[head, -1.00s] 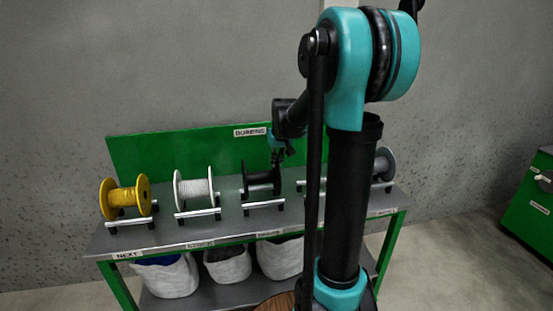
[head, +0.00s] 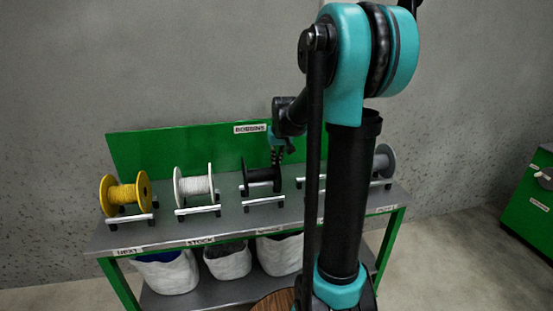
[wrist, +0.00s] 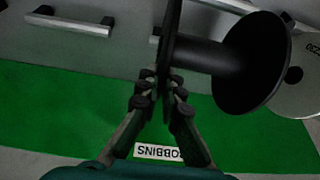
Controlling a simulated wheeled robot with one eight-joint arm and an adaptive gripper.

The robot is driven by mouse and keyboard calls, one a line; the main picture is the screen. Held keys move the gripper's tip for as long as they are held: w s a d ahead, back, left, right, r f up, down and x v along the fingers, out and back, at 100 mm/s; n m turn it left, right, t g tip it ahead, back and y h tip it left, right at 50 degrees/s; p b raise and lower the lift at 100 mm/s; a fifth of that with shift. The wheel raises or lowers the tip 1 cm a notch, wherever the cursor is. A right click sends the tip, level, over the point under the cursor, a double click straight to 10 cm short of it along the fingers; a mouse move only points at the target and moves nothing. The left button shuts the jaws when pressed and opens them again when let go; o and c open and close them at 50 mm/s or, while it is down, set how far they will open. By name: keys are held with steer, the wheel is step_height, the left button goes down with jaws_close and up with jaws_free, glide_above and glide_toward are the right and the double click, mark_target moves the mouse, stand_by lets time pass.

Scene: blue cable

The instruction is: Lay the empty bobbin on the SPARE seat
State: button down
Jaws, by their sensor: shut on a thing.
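The empty bobbin (head: 262,175) is black with a bare core, third from the left on the bench. It is over or on its seat's rail (head: 265,201); I cannot tell whether it is clear of it. My gripper (head: 277,160) reaches it from above. In the wrist view my gripper (wrist: 163,78) is shut on the near flange of the bobbin (wrist: 205,55), whose core and far flange extend to the right. An empty seat rail (wrist: 68,22) shows at upper left there. The SPARE label cannot be read now; my arm hides part of the bench.
A yellow spool (head: 125,193) and a white spool (head: 194,186) sit left of the bobbin. A grey spool (head: 384,162) is at the right end. A green back panel (head: 180,150) stands behind.

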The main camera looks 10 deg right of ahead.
steer(key=shift+f, duration=0.45)
stand_by(0.5)
steer(key=c, duration=1.6)
jaws_free()
steer(key=shift+c, duration=0.2)
steer(key=v, duration=1.2)
